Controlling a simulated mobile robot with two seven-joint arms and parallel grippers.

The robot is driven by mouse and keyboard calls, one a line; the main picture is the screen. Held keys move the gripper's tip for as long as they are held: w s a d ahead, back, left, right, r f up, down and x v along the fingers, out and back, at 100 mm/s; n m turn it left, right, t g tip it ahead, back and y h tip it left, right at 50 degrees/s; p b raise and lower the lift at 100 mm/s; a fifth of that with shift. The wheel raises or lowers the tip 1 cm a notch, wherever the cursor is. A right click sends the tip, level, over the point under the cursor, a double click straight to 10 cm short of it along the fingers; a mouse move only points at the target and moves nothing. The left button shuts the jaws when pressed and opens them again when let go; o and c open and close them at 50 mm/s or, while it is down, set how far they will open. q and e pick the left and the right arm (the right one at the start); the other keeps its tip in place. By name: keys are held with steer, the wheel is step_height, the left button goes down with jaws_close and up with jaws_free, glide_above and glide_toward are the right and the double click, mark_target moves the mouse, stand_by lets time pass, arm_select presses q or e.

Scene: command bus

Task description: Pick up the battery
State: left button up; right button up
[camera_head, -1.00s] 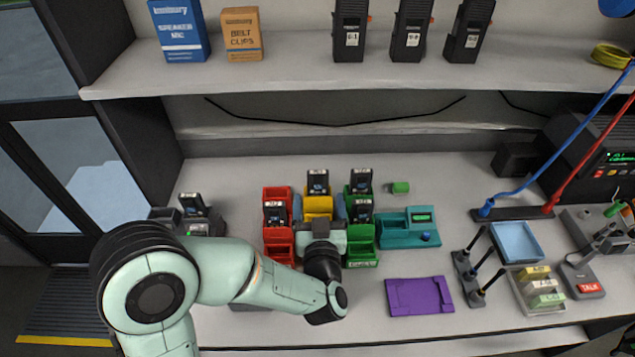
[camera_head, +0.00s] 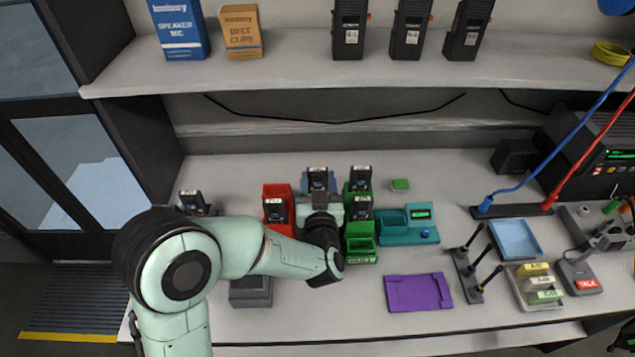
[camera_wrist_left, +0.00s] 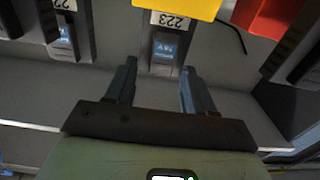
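A dark battery with a white label and blue patch (camera_head: 318,178) stands upright at the middle bin. In the left wrist view the battery (camera_wrist_left: 165,48) bears the label 223, with the yellow bin (camera_wrist_left: 180,8) at the picture's top edge. My left gripper (camera_wrist_left: 158,78) is open. Its two blue fingers point at the battery, one on each side, with gaps visible; no contact shows. In the head view my left gripper (camera_head: 319,190) and wrist hide the yellow bin. Other batteries stand at the red bin (camera_head: 277,192) and the green bins (camera_head: 361,246). My right gripper is not in view.
A teal tester (camera_head: 397,239), a purple mat (camera_head: 418,293) and a dark grey box (camera_head: 250,292) lie on the bench. A small green block (camera_head: 400,185) lies behind the tester. The upper shelf (camera_head: 290,75) overhangs the back. Bare bench surrounds the purple mat.

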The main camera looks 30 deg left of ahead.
arm_select(q)
steer(key=shift+r, duration=0.15)
step_height(320, 180, up, 10)
steer(key=p, duration=0.2)
steer(key=shift+f, duration=0.2)
stand_by(0.6)
